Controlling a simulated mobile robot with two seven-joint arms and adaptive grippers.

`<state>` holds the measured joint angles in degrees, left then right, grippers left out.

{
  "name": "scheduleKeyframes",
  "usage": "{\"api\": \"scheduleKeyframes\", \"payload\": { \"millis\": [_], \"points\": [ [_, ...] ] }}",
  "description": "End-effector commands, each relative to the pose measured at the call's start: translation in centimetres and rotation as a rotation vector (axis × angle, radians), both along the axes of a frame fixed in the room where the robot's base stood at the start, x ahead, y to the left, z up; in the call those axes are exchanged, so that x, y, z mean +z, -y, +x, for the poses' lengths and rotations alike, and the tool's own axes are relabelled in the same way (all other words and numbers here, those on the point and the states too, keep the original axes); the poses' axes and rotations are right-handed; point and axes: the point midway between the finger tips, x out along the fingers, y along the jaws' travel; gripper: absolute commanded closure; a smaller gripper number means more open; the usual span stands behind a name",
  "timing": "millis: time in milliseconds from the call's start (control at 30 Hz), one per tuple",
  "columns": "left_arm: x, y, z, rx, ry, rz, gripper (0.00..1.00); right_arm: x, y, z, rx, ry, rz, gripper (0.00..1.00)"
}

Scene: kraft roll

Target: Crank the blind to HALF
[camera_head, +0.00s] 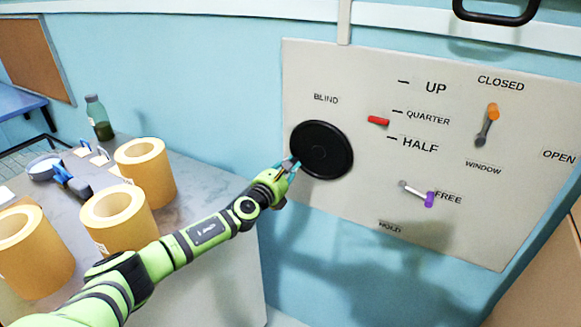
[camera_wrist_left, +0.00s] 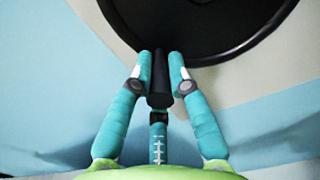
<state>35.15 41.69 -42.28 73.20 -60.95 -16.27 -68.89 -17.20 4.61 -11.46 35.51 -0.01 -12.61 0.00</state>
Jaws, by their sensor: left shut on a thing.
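The black round blind crank (camera_head: 321,150) is mounted on the grey wall panel under the word BLIND. My left gripper (camera_head: 292,166) is at the lower left of the crank's rim. In the left wrist view my left gripper (camera_wrist_left: 161,75) is shut on the crank's black handle (camera_wrist_left: 160,85), with a finger on each side; the crank's disc (camera_wrist_left: 205,25) is just above. The red pointer (camera_head: 378,120) is beside the scale, between the QUARTER and HALF marks, closer to QUARTER. My right gripper is not in view.
On the panel (camera_head: 330,70), an orange-tipped lever (camera_head: 493,112) points up toward CLOSED and a purple-tipped lever (camera_head: 430,199) is by FREE. Kraft rolls (camera_head: 148,170) and a green bottle (camera_head: 98,117) stand on the grey table at left.

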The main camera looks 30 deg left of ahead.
Motion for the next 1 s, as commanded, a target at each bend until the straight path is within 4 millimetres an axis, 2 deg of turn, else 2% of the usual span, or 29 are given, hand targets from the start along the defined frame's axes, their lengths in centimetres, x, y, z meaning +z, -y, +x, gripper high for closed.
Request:
{"api": "scheduleKeyframes", "payload": {
  "millis": [233,267,300,333,767,867,1000],
  "points": [
    [0.4,-0.4,0.1,0.010,0.008,-0.001,1.00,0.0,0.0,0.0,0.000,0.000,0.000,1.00],
    [0.4,-0.4,0.1,0.010,0.008,-0.002,0.78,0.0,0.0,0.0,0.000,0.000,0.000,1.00],
    [0.5,-0.4,0.1,0.009,0.009,-0.002,0.62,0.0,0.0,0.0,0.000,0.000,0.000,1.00],
    [0.4,-0.4,0.1,0.010,0.008,-0.002,0.58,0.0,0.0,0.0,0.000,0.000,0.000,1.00],
    [0.2,-0.2,-0.5,0.003,0.003,-0.003,0.58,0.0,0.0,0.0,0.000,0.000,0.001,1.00],
    [0.1,-0.2,-1.5,0.002,0.003,-0.001,0.58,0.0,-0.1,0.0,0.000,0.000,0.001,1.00],
    [0.0,-0.3,-3.9,0.002,0.000,0.000,0.58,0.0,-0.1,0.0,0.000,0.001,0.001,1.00]
  ]
}}
